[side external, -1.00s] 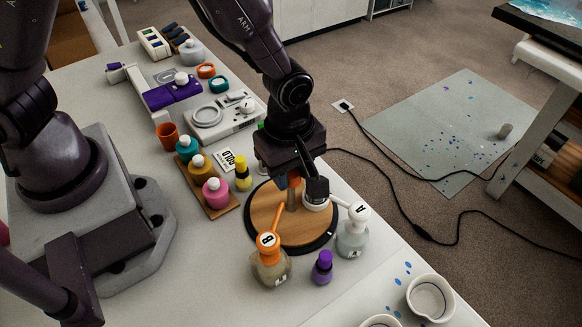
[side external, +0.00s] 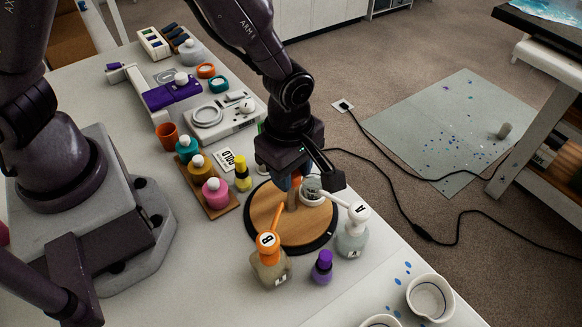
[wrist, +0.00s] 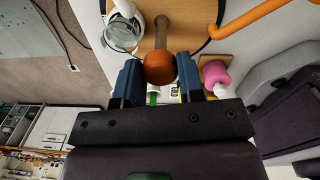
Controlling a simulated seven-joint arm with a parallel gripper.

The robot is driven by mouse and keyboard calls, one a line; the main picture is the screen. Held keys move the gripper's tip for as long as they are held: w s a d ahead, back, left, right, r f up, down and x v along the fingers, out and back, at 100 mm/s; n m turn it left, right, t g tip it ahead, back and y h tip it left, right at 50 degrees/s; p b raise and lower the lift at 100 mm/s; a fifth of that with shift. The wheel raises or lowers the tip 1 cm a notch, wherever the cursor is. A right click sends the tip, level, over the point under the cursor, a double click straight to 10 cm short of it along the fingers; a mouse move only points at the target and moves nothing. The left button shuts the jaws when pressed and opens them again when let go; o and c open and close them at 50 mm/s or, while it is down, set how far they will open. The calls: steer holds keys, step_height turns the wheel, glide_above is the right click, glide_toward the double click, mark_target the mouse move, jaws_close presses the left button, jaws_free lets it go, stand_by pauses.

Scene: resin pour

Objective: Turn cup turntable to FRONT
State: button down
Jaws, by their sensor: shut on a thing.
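The cup turntable (side external: 268,226) is a round wooden disc with a dark rim on the table; part of its bare top also shows in the wrist view (wrist: 190,20). A wooden post (wrist: 161,34) with an orange-brown knob (wrist: 160,69) stands on it. My gripper (wrist: 160,80) is shut on the knob, with a blue pad on each side. I cannot read a FRONT mark.
Bottle B (side external: 271,267) with an orange top, a purple bottle (side external: 321,268) and bottle A (side external: 352,238) stand close around the turntable's near side. Yellow (side external: 242,174) and pink (side external: 216,191) bottles stand to its left. White cups (side external: 431,298) are at lower right.

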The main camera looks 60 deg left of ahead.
steer(key=c, duration=0.7)
jaws_free()
steer(key=shift+c, duration=0.2)
steer(key=shift+r, duration=0.1)
step_height(320, 180, up, 13)
steer(key=shift+s, duration=0.2)
